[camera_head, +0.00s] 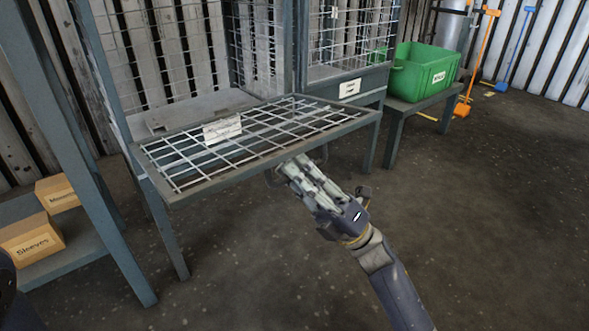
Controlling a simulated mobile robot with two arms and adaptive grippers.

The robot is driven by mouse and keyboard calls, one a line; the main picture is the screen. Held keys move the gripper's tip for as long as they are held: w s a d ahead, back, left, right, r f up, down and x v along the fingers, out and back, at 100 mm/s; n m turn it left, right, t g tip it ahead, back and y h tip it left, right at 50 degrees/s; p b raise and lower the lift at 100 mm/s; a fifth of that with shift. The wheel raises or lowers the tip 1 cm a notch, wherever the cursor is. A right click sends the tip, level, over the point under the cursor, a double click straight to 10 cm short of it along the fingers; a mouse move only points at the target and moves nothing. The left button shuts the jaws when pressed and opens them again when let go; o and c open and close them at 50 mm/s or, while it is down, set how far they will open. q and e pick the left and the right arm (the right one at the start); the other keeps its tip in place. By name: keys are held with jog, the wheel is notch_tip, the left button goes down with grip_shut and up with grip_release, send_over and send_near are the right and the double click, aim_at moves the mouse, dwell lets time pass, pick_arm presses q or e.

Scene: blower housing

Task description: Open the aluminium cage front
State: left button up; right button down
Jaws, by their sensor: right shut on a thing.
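My left gripper is not in view.
A second mesh cage (345,70) stands to the right. Beyond it a green bin (424,72) sits on a bench. Cardboard boxes (32,237) lie on a low shelf at the left. The floor (480,200) at the right is clear.

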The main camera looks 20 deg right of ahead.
jog(key=shift+s+r, duration=0.15)
jog(key=c, duration=1.9)
grip_release()
jog(key=shift+d, duration=0.1)
jog(key=shift+s+d+f, duration=0.1)
jog(key=shift+d+f, duration=0.05)
jog(key=shift+f, duration=0.05)
jog(key=v, duration=1.1)
jog(key=shift+s+d+f, duration=0.15)
jog(key=shift+s+d, duration=0.05)
jog(key=shift+d, duration=0.05)
jog(key=shift+a, duration=0.1)
